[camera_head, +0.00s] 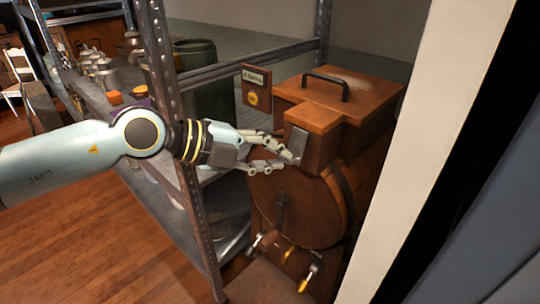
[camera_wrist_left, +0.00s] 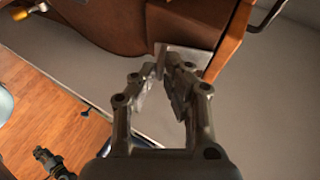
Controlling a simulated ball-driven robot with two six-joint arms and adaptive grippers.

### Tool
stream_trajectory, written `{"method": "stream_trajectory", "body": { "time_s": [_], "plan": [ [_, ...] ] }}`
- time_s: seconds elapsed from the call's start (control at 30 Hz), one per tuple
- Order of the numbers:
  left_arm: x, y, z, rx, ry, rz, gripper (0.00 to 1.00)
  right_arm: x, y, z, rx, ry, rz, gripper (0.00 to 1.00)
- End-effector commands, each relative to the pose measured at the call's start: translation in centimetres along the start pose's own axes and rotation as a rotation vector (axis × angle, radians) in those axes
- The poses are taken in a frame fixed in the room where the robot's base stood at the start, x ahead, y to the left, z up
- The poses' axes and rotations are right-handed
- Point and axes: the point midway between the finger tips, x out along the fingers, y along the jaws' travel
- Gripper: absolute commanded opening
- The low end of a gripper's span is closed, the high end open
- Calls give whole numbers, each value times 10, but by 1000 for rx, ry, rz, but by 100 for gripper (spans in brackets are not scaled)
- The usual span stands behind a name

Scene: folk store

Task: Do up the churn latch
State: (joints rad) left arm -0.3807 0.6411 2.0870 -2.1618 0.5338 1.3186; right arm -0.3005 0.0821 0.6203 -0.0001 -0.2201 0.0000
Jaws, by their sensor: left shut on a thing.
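The wooden churn (camera_head: 300,205) has a round front and a box-shaped lid (camera_head: 345,90) with a dark handle on top. A grey metal latch plate (camera_head: 298,141) sits on the front of the lid's box part. My left gripper (camera_head: 290,160) reaches in from the left, its fingertips at the lower edge of that plate. In the left wrist view the fingers (camera_wrist_left: 168,75) are closed together on a thin metal piece of the latch (camera_wrist_left: 160,62), beside the pale plate (camera_wrist_left: 188,55). The fingers hide part of the latch. My right gripper is not in view.
A grey metal shelf post (camera_head: 185,150) stands close behind my left wrist. The shelf (camera_head: 110,105) holds pots and jars. A small sign (camera_head: 256,88) hangs behind the churn. A crank and yellow-handled taps (camera_head: 290,252) stick out below. A pale post (camera_head: 430,150) bounds the right.

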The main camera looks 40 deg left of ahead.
Motion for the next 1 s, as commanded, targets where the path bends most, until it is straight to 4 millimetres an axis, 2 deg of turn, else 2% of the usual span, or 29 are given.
{"method": "stream_trajectory", "body": {
  "time_s": [0.03,0.4,0.6,1.0],
  "plan": [
    [4,10,2,8,-1,-27,0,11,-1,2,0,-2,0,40],
    [16,15,7,92,-4,-224,0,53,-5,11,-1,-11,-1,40],
    [18,14,8,112,-4,-269,0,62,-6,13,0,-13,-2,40],
    [18,12,8,119,-3,-282,0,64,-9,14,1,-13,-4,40]
  ]
}}
